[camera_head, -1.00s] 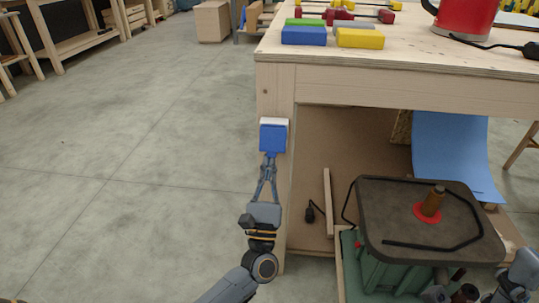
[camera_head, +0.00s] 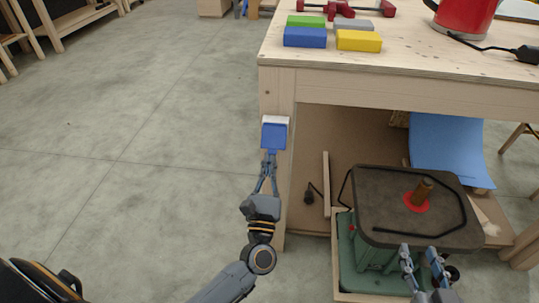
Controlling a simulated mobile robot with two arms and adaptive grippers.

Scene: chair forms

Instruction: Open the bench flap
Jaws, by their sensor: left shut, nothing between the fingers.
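The bench flap (camera_head: 274,136) is a small blue cover with a white frame edge, mounted on the front of the wooden bench leg. My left gripper (camera_head: 269,158) is shut and empty, pointing up, with its fingertips at the flap's lower edge. Whether they touch it I cannot tell, nor whether the flap is tilted out from its frame. My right gripper (camera_head: 424,255) is at the lower right, in front of the green machine, with its fingers apart and nothing visible between them.
The workbench top (camera_head: 400,80) carries a blue block (camera_head: 305,37), a yellow block (camera_head: 358,41) and a red container (camera_head: 466,14). A green machine (camera_head: 375,248) with a dark top stands under the bench. A dark rounded object (camera_head: 35,283) is at the lower left. The floor left is clear.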

